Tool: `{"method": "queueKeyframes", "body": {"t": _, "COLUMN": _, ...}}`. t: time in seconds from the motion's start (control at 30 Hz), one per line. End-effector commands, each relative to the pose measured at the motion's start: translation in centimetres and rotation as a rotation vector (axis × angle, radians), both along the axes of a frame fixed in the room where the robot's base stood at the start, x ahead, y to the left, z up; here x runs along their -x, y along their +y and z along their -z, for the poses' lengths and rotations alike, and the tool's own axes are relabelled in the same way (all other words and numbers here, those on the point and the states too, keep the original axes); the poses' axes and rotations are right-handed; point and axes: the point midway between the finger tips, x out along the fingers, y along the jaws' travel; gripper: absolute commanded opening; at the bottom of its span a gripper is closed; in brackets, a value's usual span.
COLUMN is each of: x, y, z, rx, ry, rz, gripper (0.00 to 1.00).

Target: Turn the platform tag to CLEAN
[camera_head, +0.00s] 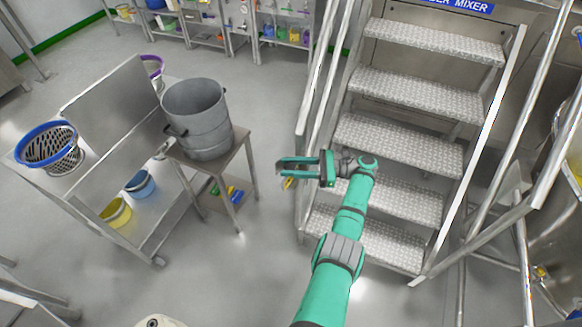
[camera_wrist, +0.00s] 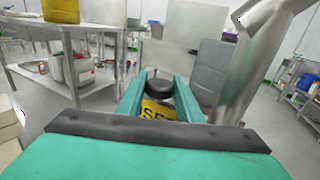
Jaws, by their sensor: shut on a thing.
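The platform tag shows as a yellow plate (camera_wrist: 156,111) with dark letters in the wrist view, partly hidden; I can read only the start of a word. A dark round disc (camera_wrist: 159,88) sits just beyond it, between my fingers. My gripper (camera_wrist: 161,80) has its two green fingers closed on the tag. In the head view my gripper (camera_head: 281,168) points left beside the stair platform's left rail, and a small yellow bit of the tag (camera_head: 288,183) shows under the fingers. The tag's full face is hidden.
The platform stairs (camera_head: 395,145) rise behind my arm, with a metal rail at each side. A small table (camera_head: 240,155) with a grey bucket (camera_head: 196,118) stands left of my gripper. A steel cart (camera_head: 100,205) with baskets is further left. Open floor lies between.

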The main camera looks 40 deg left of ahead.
Motion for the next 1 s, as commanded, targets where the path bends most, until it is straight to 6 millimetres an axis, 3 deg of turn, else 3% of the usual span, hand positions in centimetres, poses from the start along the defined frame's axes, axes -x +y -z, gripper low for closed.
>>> {"method": "queueKeyframes", "body": {"t": 0.77, "x": 0.04, "y": -0.16, "z": 0.28, "rx": 0.005, "ry": 0.003, "rz": -0.037, "gripper": 0.10}}
{"method": "queueKeyframes", "body": {"t": 0.8, "x": 0.00, "y": -0.21, "z": 0.27, "rx": 0.005, "ry": 0.003, "rz": -0.036, "gripper": 0.37}}
{"method": "queueKeyframes", "body": {"t": 0.87, "x": -0.05, "y": -0.28, "z": 0.24, "rx": 0.004, "ry": 0.002, "rz": -0.035, "gripper": 0.51}}
{"method": "queueKeyframes", "body": {"t": 1.0, "x": -0.08, "y": -0.31, "z": 0.17, "rx": 0.003, "ry": 0.002, "rz": -0.035, "gripper": 0.51}}
